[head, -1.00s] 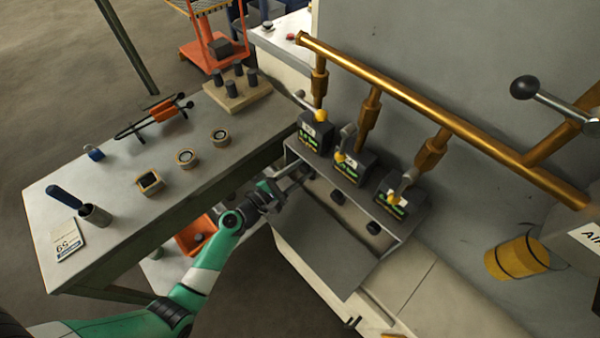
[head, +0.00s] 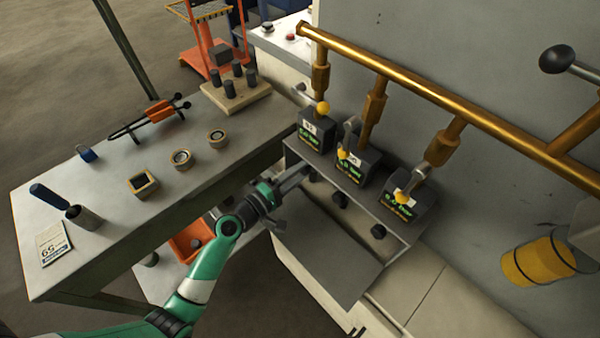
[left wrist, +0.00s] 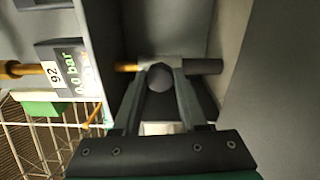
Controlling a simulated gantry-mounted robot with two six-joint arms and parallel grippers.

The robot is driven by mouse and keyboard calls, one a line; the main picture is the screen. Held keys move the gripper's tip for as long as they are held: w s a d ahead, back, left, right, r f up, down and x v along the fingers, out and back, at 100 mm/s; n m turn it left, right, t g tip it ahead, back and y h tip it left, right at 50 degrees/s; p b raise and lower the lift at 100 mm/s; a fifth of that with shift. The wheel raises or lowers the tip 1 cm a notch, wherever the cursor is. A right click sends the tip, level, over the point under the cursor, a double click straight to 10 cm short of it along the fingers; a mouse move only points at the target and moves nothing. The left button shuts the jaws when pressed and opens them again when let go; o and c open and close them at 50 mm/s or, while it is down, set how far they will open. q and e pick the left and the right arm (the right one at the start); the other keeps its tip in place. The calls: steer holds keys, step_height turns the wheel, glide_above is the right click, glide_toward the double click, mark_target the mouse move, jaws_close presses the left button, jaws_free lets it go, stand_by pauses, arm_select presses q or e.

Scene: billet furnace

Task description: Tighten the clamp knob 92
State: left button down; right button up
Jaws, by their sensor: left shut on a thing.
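A dark round clamp knob (left wrist: 160,77) sits between the fingertips of my left gripper (left wrist: 160,82) in the left wrist view. The fingers are shut on it. Beside it in that view is a dark box (left wrist: 68,68) with the label 92 and a green display that seems to read 0.0 bar. In the head view my left gripper (head: 302,176) reaches into the recess under the leftmost box (head: 318,131), and the knob there is mostly hidden. My right gripper is not in view.
Two more knobs, the middle one (head: 339,200) and the right one (head: 378,232), sit under the other boxes. A copper pipe (head: 420,97) runs above them. A workbench (head: 110,235) with rings, a cup and a padlock stands to the left.

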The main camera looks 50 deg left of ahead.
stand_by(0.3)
arm_select(q)
steer(key=shift+c, duration=2.2)
jaws_free()
steer(key=s, duration=1.1)
steer(key=shift+s+d, duration=0.1)
steer(key=shift+s, duration=0.25)
